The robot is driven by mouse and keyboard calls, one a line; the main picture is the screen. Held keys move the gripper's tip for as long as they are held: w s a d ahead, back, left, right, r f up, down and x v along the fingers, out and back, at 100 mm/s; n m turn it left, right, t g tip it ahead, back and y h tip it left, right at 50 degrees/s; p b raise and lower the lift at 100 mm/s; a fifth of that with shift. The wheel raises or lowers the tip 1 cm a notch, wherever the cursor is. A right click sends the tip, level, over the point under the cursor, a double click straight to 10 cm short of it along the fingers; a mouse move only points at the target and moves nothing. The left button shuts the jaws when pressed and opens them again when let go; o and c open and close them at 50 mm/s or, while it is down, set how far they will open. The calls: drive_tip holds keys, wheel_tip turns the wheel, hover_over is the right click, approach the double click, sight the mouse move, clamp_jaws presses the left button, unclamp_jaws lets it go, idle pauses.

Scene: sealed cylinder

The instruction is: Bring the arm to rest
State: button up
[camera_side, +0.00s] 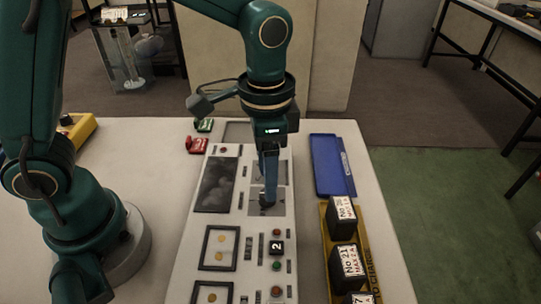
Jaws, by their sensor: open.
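My arm reaches down from the top of the view, and my gripper (268,198) is open over the light-grey panel (192,262) on the white table. Its fingers point straight down, close to a grey square plate on the panel. I cannot tell whether the fingertips touch it. No object shows between the fingers. The gripper hides part of the plate behind it.
A blue tray (330,168) lies right of the panel. A yellow rack (333,262) with several black labelled blocks (343,218) stands at the front right. Red (197,145) and green (204,125) items lie behind the panel. The table's right strip is narrow.

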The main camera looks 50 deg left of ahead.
drive_tip(key=shift+r, duration=0.65)
drive_tip(key=shift+w+a+r, duration=0.1)
drive_tip(key=shift+a+r, duration=0.05)
wheel_tip(320, 180, up, 5)
drive_tip(key=a+n+t, duration=0.1)
drive_tip(key=a+t, duration=0.1)
drive_tip(key=a, duration=0.1)
drive_tip(key=s+a+n+t, duration=0.3)
drive_tip(key=s+a+n, duration=0.2)
drive_tip(key=s, duration=0.4)
drive_tip(key=shift+s+a+r+n+t, duration=0.2)
drive_tip(key=shift+a+r+n+t, duration=0.1)
drive_tip(key=shift+a+n, duration=0.1)
